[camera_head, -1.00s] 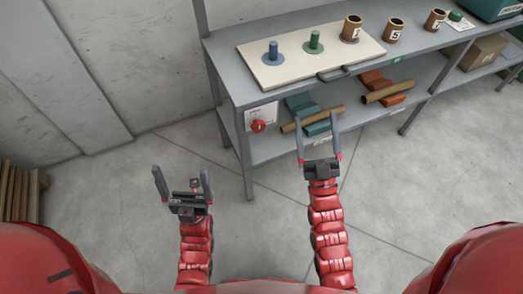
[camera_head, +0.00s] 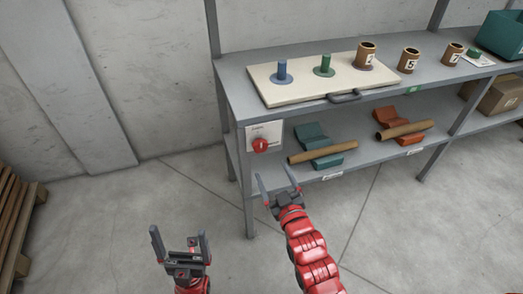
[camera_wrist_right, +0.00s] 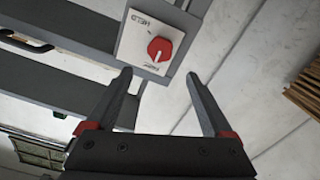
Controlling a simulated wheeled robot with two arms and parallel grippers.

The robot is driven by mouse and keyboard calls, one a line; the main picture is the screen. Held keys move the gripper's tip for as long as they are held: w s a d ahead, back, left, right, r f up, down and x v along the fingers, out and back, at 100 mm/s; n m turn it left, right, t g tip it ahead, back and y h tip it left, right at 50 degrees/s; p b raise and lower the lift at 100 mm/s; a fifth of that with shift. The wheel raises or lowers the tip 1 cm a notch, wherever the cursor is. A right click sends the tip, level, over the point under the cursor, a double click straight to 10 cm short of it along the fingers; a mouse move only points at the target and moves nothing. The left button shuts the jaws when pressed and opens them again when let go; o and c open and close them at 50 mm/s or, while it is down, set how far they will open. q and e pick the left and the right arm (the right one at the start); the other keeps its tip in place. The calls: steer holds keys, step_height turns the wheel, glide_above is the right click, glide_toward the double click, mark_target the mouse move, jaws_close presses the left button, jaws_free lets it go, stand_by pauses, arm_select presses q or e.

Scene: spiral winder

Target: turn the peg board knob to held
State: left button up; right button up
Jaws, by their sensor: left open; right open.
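The red round knob (camera_head: 260,145) sits on a white label plate (camera_head: 277,130) at the left end of the shelf unit, below the peg board (camera_head: 300,91). In the right wrist view the knob (camera_wrist_right: 160,49) shows a white pointer mark. The plate reads HELD upside down at its upper left; a second small word below the knob is hard to read. My right gripper (camera_head: 273,173) is open and empty, just below the knob and apart from it; its fingers (camera_wrist_right: 159,73) point towards the plate. My left gripper (camera_head: 179,232) is open and empty, lower left over the floor.
The board carries a blue peg (camera_head: 282,70), a green peg (camera_head: 324,65) and a brown cup (camera_head: 366,54). A dark handle (camera_head: 344,97) juts from its front. Brown tubes lie across a teal rest (camera_head: 313,133) and an orange rest (camera_head: 395,118) below.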

mark_target(261, 147)
steer(key=x, duration=1)
steer(key=shift+w+b, duration=0.25)
steer(key=shift+b, duration=0.1)
jaws_close()
